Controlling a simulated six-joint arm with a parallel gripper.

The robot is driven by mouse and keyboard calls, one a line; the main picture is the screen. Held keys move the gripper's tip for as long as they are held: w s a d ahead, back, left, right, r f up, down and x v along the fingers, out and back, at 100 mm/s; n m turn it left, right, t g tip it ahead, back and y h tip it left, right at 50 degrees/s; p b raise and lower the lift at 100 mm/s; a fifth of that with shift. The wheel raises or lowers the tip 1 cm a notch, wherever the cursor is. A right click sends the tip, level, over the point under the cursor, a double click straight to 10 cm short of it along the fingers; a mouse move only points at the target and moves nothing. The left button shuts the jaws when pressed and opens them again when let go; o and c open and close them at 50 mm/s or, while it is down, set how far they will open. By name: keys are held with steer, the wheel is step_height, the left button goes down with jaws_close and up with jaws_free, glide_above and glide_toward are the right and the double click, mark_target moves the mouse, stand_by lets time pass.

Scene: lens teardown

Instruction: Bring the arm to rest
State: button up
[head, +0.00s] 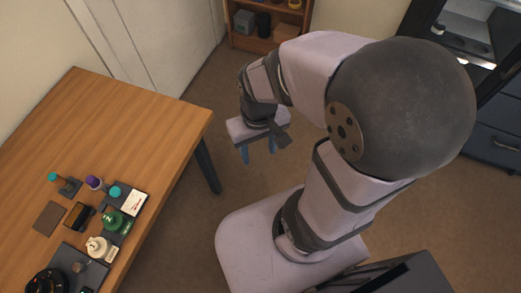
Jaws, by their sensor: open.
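My gripper (258,152) hangs at the end of my folded arm, in the middle of the head view. Its two bluish fingers point down and stand apart, with nothing between them. It is over the floor, to the right of the wooden table (120,110) and clear of its edge. The arm is bent back close above my own base. No object touches the gripper.
A wooden shelf (262,42) stands at the back. The brown floor (215,100) around the gripper is clear.

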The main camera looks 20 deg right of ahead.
steer(key=shift+s+d+f, duration=0.1)
steer(key=shift+s+d, duration=0.05)
steer(key=shift+s, duration=0.2)
steer(key=shift+r+p, duration=0.25)
steer(key=shift+p, duration=0.05)
